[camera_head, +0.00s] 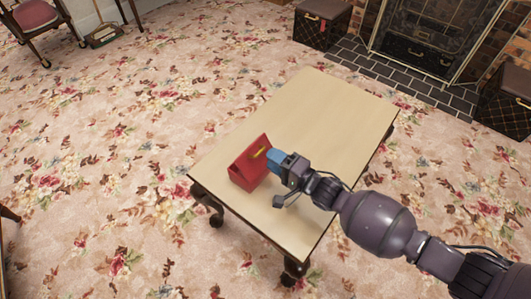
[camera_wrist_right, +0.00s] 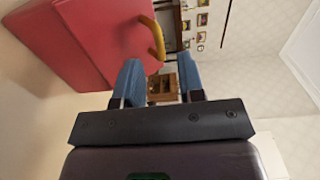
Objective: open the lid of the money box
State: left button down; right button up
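The red money box (camera_head: 247,168) stands on the table near its left end, with a yellow handle (camera_head: 261,152) on its upper part. In the right wrist view, the red box (camera_wrist_right: 75,38) fills the upper left, and its yellow handle (camera_wrist_right: 155,38) curves down at its right edge. My right gripper (camera_head: 274,159) is just right of the box at handle height. Its two blue fingers (camera_wrist_right: 158,78) are apart, with nothing seen gripped. The handle's lower end appears in line with the gap between the fingertips; contact cannot be told. My left gripper is not in view.
The pale wooden table (camera_head: 325,110) is otherwise bare, with free room behind the box. Floral carpet surrounds it. A dark trunk (camera_head: 322,22), a fireplace (camera_head: 420,35) and another dark box (camera_head: 506,100) stand beyond. A chair (camera_head: 38,18) is at the far left.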

jog(key=shift+x, duration=1.65)
jog(key=shift+c, duration=0.5)
